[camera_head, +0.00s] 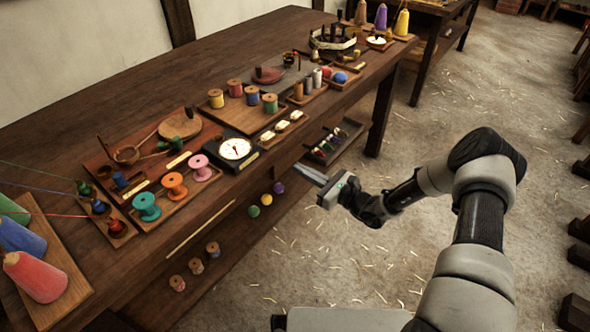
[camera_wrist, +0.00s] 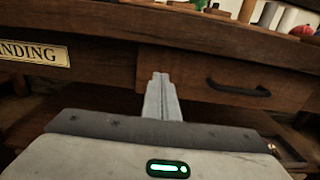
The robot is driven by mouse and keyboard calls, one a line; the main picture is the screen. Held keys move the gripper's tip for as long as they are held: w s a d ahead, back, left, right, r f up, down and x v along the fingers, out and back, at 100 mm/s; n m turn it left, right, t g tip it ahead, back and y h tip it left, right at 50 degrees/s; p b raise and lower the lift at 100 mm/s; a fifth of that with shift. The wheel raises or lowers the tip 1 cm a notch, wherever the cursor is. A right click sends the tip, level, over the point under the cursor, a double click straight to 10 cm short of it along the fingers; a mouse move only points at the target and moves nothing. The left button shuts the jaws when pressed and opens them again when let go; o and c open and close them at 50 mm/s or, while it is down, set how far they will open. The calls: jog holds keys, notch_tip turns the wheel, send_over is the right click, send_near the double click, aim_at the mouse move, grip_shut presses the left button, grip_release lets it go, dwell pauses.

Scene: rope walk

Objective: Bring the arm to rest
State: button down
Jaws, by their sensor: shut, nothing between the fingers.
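My gripper (camera_head: 313,174) is in front of the long wooden workbench (camera_head: 60,133), near its front edge and below the level of its top. The fingers are together and point at the bench front, with nothing between them. In the wrist view my gripper (camera_wrist: 160,84) shows with its fingers closed, in front of the bench's front board. My arm reaches out from the lower right and is bent at the elbow. I cannot tell whether the fingertips touch the bench.
A drawer handle (camera_wrist: 238,88) shows at right in the wrist view. A dial scale (camera_head: 235,150) and several spools stand on the bench top. The straw-strewn floor (camera_head: 430,120) right of the bench is clear.

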jog(key=p+v, duration=0.1)
jog(key=v, duration=0.9)
jog(key=s+a+r+n+g+h, duration=0.2)
jog(key=s+r+n+g, duration=0.4)
jog(key=r+n, duration=0.25)
jog(key=s+a+r+n+g+h, duration=0.2)
jog(key=s+r+n+g, duration=0.4)
jog(key=r, duration=0.4)
jog(key=s+d+r+n+t+h, duration=0.3)
jog(key=s+d+r+n+h, duration=0.2)
jog(key=s+r, duration=0.3)
jog(key=s+d+r+n+t+h, duration=0.4)
jog(key=s+d+r+n+h, duration=0.1)
jog(key=s+r, duration=0.3)
notch_tip(320, 180, up, 21)
jog(key=p, duration=2)
jog(key=shift+d+h, duration=0.3)
jog(key=shift+d, duration=0.15)
jog(key=shift+n, duration=0.25)
